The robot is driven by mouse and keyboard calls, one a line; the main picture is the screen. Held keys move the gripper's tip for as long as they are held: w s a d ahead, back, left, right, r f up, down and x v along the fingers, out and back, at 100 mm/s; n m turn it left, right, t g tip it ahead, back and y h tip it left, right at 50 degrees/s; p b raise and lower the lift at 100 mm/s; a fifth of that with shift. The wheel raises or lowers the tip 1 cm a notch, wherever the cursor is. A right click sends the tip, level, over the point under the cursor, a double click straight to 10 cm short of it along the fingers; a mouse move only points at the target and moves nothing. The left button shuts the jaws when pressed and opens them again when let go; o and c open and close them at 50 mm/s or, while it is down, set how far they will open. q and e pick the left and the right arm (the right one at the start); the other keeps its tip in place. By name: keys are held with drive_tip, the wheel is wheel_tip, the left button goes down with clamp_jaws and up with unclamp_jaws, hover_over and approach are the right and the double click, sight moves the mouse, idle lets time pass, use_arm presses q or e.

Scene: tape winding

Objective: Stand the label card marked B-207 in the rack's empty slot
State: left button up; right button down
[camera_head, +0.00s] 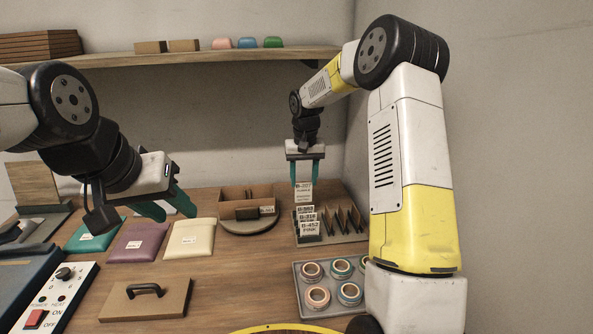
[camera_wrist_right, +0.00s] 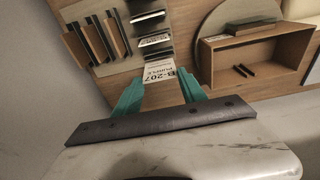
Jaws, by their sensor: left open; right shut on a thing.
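The label card marked B-207 (camera_head: 304,193) is white and upright, held between the teal fingers of my right gripper (camera_head: 308,178). The card is at the back of the rack (camera_head: 345,239), behind several white label cards (camera_head: 309,228), one reading B-452. Whether its lower edge is in a slot or above it, I cannot tell. The rack (camera_wrist_right: 125,65) also shows in the wrist view.
Dark dividers (camera_head: 345,218) fill the rack's right side. A wooden box (camera_head: 246,205) on a round base stands left of it. A grey tray of tape rolls (camera_head: 303,300) lies in front. Teal, purple and cream pouches (camera_head: 190,239) lie left. The right wall is close.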

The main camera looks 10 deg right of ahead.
sight(304, 191)
drive_tip(key=shift+f, duration=2.15)
drive_tip(key=c, duration=0.6)
unclamp_jaws()
drive_tip(key=r, duration=0.5)
drive_tip(key=s+r, duration=0.1)
drive_tip(key=r, duration=0.1)
drive_tip(key=shift+r, duration=0.35)
